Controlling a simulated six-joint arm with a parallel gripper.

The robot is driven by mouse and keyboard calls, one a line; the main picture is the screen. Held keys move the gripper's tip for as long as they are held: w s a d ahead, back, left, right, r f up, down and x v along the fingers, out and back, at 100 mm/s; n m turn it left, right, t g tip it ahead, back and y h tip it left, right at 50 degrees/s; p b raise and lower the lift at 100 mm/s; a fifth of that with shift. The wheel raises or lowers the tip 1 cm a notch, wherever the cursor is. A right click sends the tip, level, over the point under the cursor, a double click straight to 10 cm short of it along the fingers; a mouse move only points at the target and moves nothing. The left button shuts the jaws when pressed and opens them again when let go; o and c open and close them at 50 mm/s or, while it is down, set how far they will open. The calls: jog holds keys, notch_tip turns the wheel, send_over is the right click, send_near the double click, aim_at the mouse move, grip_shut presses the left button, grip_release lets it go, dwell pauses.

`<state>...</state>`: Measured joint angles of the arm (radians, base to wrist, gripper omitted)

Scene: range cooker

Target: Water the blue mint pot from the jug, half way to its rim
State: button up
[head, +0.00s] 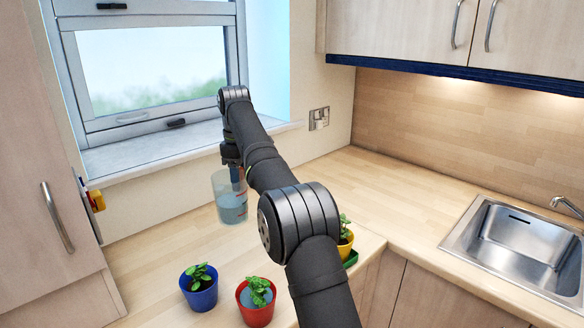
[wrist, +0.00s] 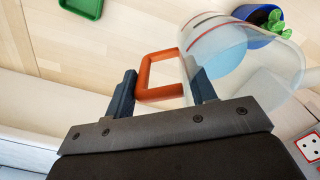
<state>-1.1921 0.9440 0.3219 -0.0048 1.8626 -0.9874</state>
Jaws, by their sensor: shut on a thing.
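The clear jug (head: 230,200) holds blue water and hangs nearly upright above the counter, left of my arm. My gripper (head: 233,165) is shut on the jug's orange handle (wrist: 146,78), which shows between the fingers (wrist: 163,88) in the wrist view. The jug (wrist: 245,62) also shows there, with red marks on its wall. The blue mint pot (head: 199,290) stands upright on the counter, below and left of the jug and apart from it. It is partly behind the jug in the wrist view (wrist: 252,14). Its water level cannot be made out.
A red pot (head: 257,314) with a plant stands right of the blue pot, with a bluish patch inside. A yellow pot (head: 346,249) stands by a green tray (head: 351,259), partly behind my arm. The sink (head: 470,225) is at right. A window sill (head: 150,150) lies behind the jug.

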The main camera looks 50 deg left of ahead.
jog(key=s+a+f+n, duration=0.1)
jog(key=s+a+n, duration=0.1)
jog(key=s, duration=0.4)
jog(key=s+a+f+n, duration=0.1)
jog(key=s+a+n, duration=0.2)
jog(key=s, duration=0.4)
jog(key=shift+s+a, duration=0.2)
jog(key=shift+a, duration=0.1)
jog(key=t+y, duration=0.2)
jog(key=y, duration=0.2)
jog(key=shift+r, duration=0.2)
jog(key=shift+d+r+t+y, duration=0.15)
jog(key=shift+r+t+y, duration=0.05)
jog(key=shift+t+y, duration=0.35)
dwell(0.3)
jog(key=shift+d+r+y, duration=0.15)
jog(key=shift+r+y, duration=0.15)
jog(key=shift+y, duration=0.15)
jog(key=shift+t, duration=0.25)
jog(key=shift+s+d, duration=0.1)
jog(key=shift+d, duration=0.05)
dwell(0.5)
